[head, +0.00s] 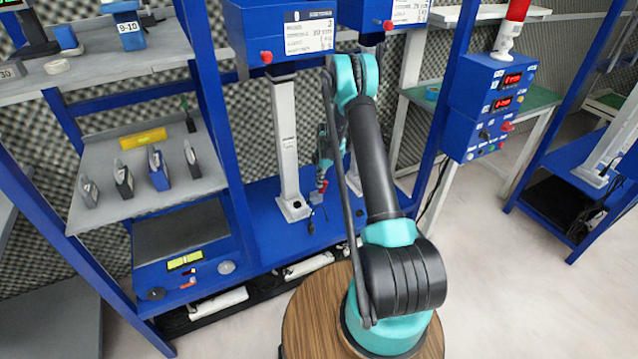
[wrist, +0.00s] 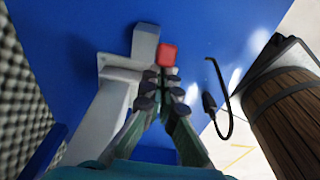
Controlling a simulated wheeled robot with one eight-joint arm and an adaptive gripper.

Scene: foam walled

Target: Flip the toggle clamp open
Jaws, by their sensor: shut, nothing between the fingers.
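The toggle clamp shows mainly as its red handle tip (wrist: 168,54) in the wrist view, just beyond my fingertips. A small red spot, likely the same handle (head: 323,186), shows in the head view above the blue bench, beside the foot of a pale column. My gripper (wrist: 160,80) is shut and empty, its dark-padded fingers close together and pointing at the red tip. I cannot tell whether they touch it. In the head view my gripper (head: 324,172) is small and partly hidden by my arm. The clamp's base and arm are mostly hidden or too small to make out.
The blue bench (head: 262,215) carries a pale upright column (head: 286,145) close left of my gripper. A black hooked cable (wrist: 226,120) lies to the right of my fingers. A shelf with several small blocks (head: 150,180) stands at left. A blue control box (head: 488,105) stands at right.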

